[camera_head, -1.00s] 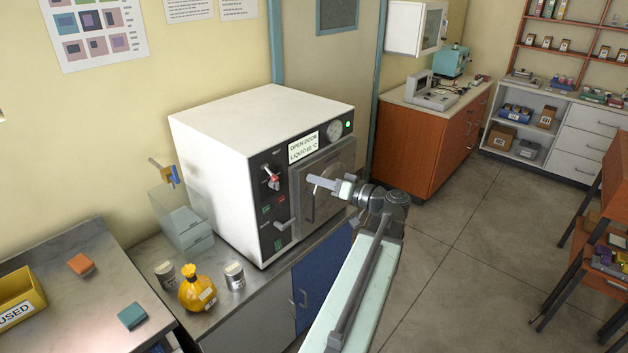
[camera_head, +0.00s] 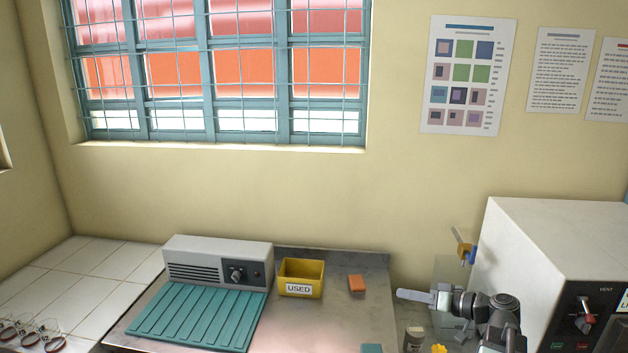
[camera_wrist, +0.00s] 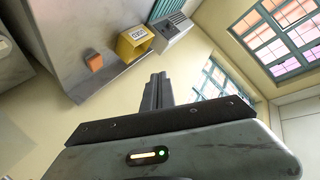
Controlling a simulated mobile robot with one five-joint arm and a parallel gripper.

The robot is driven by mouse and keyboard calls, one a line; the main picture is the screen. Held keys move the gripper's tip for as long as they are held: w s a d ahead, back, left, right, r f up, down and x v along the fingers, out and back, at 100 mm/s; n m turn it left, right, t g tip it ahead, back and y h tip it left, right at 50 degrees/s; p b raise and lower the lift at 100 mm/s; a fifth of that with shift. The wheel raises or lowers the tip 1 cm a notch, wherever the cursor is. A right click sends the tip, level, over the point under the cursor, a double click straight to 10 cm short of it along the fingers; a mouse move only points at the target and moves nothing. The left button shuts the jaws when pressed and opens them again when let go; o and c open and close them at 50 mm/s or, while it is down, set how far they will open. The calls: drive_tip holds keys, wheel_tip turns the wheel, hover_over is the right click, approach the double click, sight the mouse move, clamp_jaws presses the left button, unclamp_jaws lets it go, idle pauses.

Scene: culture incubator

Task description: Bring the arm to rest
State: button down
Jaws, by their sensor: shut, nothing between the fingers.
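My gripper (camera_head: 414,296) is at the lower right of the head view, pointing left, with my arm bent below it. Its fingers are shut with nothing between them. In the wrist view the closed fingers (camera_wrist: 157,90) point up the picture, with the wall behind them. The gripper appears in front of the metal bench's right end, apart from the things on it.
A white incubator (camera_head: 550,235) stands right of my arm. The steel bench (camera_head: 345,325) holds a yellow USED bin (camera_head: 301,278), an orange block (camera_head: 357,284), a teal block (camera_head: 371,349) and a grey unit (camera_head: 218,262) with a ribbed teal mat (camera_head: 195,317). A barred window (camera_head: 215,70) is behind.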

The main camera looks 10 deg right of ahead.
drive_tip(key=a+f+n+g+h, duration=0.15)
drive_tip(key=a+f+g, duration=0.4)
drive_tip(key=a, duration=0.95)
drive_tip(key=a+f+n+g, duration=0.35)
drive_tip(key=a+f, duration=0.25)
drive_tip(key=a, duration=0.9)
drive_tip(key=s+a+f+g+h, duration=0.2)
drive_tip(key=s+a+f+h, duration=0.1)
drive_tip(key=a+f, duration=0.1)
drive_tip(key=s+d+f+m+h, duration=0.2)
drive_tip(key=d+m+h, duration=0.3)
drive_tip(key=d, duration=0.4)
drive_tip(key=shift+s+d+m+g, duration=0.15)
drive_tip(key=shift+s+m+g, duration=0.05)
drive_tip(key=shift+m+g, duration=0.1)
